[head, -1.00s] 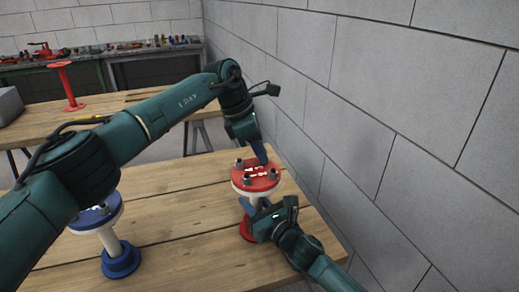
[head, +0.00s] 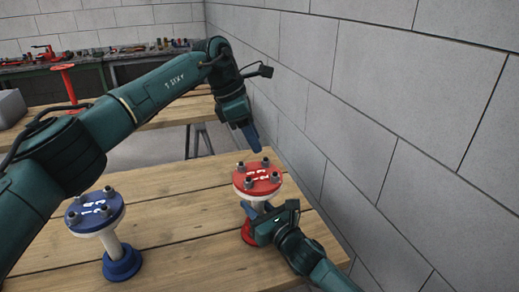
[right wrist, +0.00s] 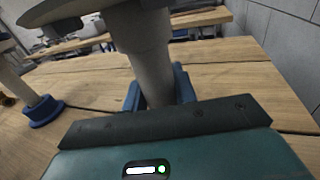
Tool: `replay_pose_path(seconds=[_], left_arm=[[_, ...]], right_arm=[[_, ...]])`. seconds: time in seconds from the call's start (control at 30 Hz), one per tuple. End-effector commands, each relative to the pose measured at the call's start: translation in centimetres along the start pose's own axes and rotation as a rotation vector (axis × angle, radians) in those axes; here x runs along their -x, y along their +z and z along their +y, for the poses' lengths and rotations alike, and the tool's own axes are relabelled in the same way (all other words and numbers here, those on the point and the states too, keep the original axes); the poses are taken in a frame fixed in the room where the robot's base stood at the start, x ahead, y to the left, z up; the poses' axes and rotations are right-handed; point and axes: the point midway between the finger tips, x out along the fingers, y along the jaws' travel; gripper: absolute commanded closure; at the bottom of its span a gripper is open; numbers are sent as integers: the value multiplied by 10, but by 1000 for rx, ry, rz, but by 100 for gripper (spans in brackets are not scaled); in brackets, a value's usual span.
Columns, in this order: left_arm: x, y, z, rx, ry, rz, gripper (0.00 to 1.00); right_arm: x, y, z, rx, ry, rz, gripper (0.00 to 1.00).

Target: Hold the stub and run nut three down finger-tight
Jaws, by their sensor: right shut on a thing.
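The stub with the red flange (head: 258,190) stands upright on a red base (head: 247,236) near the table's right edge. Several dark nuts on studs ring its top, including one at the back (head: 265,162) and one at the front right (head: 274,177). Which is nut three I cannot tell. My right gripper (head: 252,210) is shut on the stub's pale pipe below the flange; the pipe (right wrist: 150,62) shows between its blue fingers in the right wrist view. My left gripper (head: 256,146) hangs just above the back of the red flange, apart from it. Its finger gap is not visible from this side.
A second stub with a blue flange (head: 94,211) and blue base (head: 121,264) stands at the left of the wooden table (head: 185,235). A grey block wall (head: 390,130) runs close along the right. The table between the two stubs is clear.

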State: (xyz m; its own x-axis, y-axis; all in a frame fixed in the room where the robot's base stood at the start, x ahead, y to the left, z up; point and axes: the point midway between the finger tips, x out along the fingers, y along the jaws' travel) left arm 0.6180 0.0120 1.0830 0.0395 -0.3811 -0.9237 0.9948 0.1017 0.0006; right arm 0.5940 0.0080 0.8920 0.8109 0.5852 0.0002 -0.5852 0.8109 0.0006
Motion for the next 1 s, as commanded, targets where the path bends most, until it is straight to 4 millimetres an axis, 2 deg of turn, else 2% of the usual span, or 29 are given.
replay_pose_path(seconds=[0.03,0.1,0.3,0.47,0.7,0.73,1.0], left_arm=[[14,0,1,1,5,-2,61],[28,0,1,1,4,-1,61],[58,0,0,1,1,0,61],[68,0,0,2,1,0,61],[68,0,0,1,0,0,61],[68,0,0,1,0,0,61],[68,0,0,1,0,0,61]], right_arm=[[0,-1,0,0,-1,1,100],[0,-1,0,0,-1,1,100],[0,-1,0,0,0,1,100],[0,-1,0,0,0,1,100],[0,-1,0,0,0,1,100],[0,-1,0,0,0,1,72],[0,0,0,0,0,1,50]])
